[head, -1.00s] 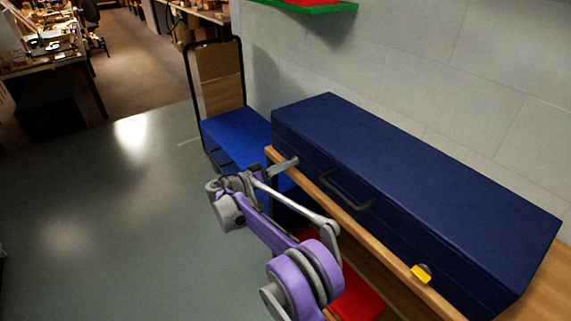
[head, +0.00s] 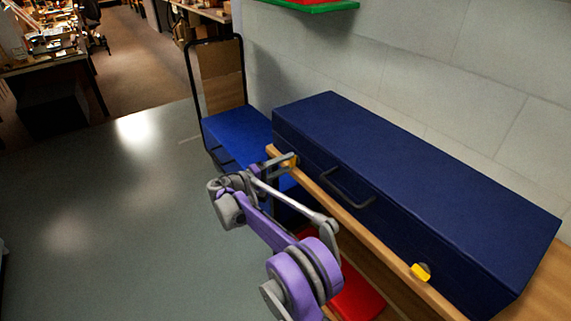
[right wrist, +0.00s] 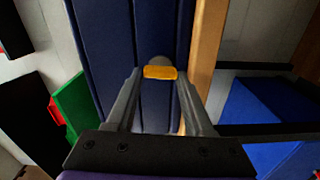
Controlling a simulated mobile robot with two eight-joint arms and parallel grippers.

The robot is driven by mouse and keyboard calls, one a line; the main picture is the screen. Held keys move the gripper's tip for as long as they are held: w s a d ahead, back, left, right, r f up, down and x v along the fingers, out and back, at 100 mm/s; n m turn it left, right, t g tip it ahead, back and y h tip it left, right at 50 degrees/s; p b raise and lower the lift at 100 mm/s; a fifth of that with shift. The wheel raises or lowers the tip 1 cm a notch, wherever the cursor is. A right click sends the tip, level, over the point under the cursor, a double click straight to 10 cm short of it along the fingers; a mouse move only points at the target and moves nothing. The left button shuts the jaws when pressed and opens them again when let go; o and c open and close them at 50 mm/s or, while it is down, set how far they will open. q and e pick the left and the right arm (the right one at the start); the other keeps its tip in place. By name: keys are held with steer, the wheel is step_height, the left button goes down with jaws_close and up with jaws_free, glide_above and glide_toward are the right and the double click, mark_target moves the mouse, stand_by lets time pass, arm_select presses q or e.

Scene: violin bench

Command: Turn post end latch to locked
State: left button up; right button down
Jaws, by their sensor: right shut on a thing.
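A long dark blue case (head: 400,190) lies shut on a wooden bench (head: 350,222). My right gripper (head: 287,161) is at the left end of its front face. It is shut on a small yellow latch (head: 293,160) there. In the right wrist view the yellow latch (right wrist: 160,72) lies crosswise between the two fingertips (right wrist: 160,80), with a round grey mount behind it. A second yellow latch (head: 421,272) sits near the right end of the front, away from the gripper. My left gripper is out of view.
A dark handle (head: 348,190) stands out from the case front between the latches. A trolley with a blue deck (head: 238,135) stands beyond the case's left end. A red object (head: 357,297) is below the bench. Open floor (head: 110,220) lies left.

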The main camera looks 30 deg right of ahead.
steer(key=shift+f+n, duration=0.1)
steer(key=shift+n, duration=0.4)
steer(key=shift+c, duration=1.4)
jaws_free()
steer(key=shift+s, duration=0.1)
